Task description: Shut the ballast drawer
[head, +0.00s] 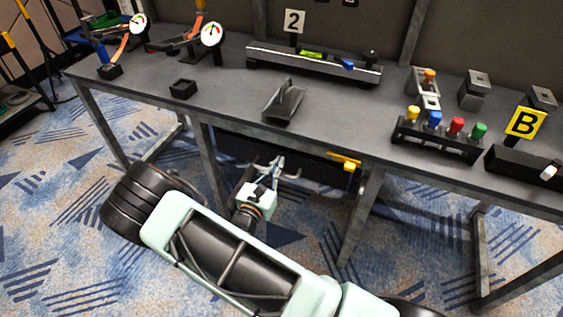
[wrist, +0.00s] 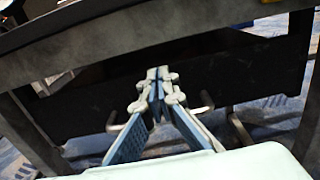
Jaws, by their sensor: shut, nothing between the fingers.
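A dark drawer front (head: 320,168), which I take to be the ballast drawer, hangs under the middle of the grey workbench. It also shows in the wrist view (wrist: 85,105) as a wide dark panel. A grey handle (head: 292,176) stands out from it, and its bent ends show in the wrist view (wrist: 117,122) on both sides of the fingers. My gripper (head: 279,162) is shut and empty in front of the panel, its tips (wrist: 158,74) close to it. I cannot tell whether they touch, or how far the drawer stands out. The gripper hides part of the handle.
The workbench top (head: 225,95) overhangs the drawer, and bench legs (head: 362,215) stand on either side. A yellow tag (head: 344,161) is at the drawer's right. A rack of coloured knobs (head: 438,140) and a small wedge-shaped holder (head: 284,104) stand on top.

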